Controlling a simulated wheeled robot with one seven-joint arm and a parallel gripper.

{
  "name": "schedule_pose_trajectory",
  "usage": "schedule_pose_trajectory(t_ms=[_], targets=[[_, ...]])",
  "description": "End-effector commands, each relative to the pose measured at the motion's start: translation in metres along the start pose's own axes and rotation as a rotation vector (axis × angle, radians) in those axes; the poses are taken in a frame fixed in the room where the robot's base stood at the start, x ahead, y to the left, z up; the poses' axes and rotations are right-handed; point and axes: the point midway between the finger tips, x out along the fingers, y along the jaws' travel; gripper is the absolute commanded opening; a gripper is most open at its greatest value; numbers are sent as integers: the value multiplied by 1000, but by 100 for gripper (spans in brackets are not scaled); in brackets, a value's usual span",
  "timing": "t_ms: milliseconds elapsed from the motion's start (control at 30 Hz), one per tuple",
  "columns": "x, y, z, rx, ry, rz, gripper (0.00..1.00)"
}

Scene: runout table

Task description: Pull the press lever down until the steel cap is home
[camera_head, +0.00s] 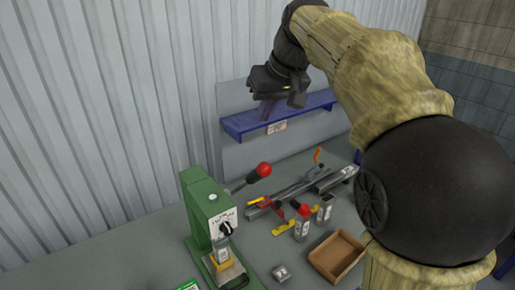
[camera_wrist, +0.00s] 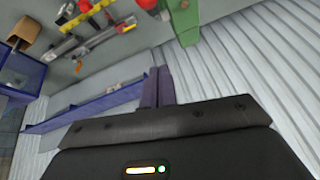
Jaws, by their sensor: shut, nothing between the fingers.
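The green press (camera_head: 207,212) stands on the grey table at the lower middle of the head view. Its lever ends in a red knob (camera_head: 263,170) that points up and to the right. A small steel piece (camera_head: 221,252) sits in a yellow holder (camera_head: 223,266) under the press head; I cannot tell how the cap is seated. My gripper (camera_head: 268,108) is high above the table by the back wall, well apart from the lever. In the wrist view its fingers (camera_wrist: 157,84) are together and empty; the red knob (camera_wrist: 147,4) and green press (camera_wrist: 184,24) show at the top edge.
A blue shelf (camera_head: 282,116) hangs on the back wall near my gripper. Grey rails (camera_head: 296,191), red-topped grey parts (camera_head: 303,224) and yellow strips lie right of the lever.

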Motion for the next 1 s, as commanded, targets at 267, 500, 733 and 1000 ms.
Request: schedule_pose_trajectory(t_ms=[267,500,733,1000], targets=[[1,4,1,8,1,4,0],[25,1,1,4,-3,0,0],[65,0,0,3,-4,0,0],[101,0,7,3,-1,1,0]])
